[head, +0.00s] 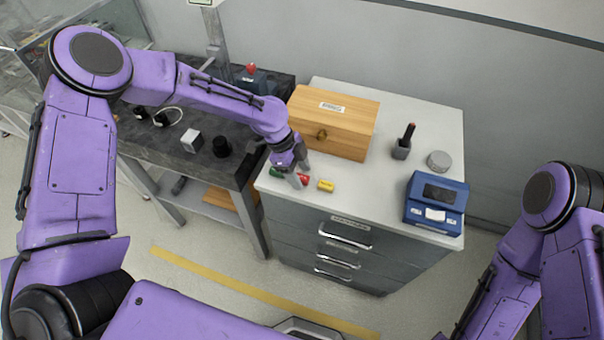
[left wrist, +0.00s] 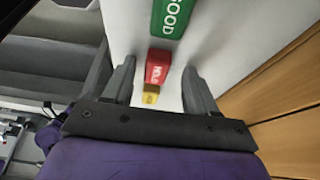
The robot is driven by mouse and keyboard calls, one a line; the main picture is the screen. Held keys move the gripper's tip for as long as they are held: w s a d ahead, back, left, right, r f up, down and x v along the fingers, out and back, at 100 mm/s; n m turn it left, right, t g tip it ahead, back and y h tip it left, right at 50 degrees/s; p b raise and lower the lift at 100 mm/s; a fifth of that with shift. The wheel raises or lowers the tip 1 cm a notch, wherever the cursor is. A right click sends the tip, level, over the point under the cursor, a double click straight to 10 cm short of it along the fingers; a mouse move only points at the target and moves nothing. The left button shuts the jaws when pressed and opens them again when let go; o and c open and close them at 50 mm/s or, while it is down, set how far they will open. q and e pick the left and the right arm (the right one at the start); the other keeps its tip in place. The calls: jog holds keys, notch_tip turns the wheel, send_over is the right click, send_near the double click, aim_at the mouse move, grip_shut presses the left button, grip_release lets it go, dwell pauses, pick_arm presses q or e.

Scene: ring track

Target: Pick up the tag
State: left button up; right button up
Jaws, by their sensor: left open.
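Three small block-like tags lie in a row near the front left edge of the white cabinet top. The green tag (head: 275,172) reads GOOD in the left wrist view (left wrist: 172,14). The red tag (head: 304,179) is in the middle and shows in the left wrist view (left wrist: 157,67). The yellow tag (head: 326,185) is at the right end and also shows in the left wrist view (left wrist: 150,96). My left gripper (head: 297,178) is open above the row, its fingers (left wrist: 159,68) on either side of the red tag in the picture. Contact cannot be told. My right gripper is out of view.
A wooden box (head: 342,112) stands close behind the tags. A dark holder (head: 401,150), a round grey tin (head: 438,161) and a blue device (head: 421,193) stand farther right on the cabinet top (head: 375,190). A dark bench (head: 210,170) adjoins at left.

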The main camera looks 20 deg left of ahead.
pick_arm(q)
jog(key=shift+s, duration=0.25)
jog(key=shift+s+r, duration=0.1)
jog(key=shift+c, duration=0.9)
grip_shut()
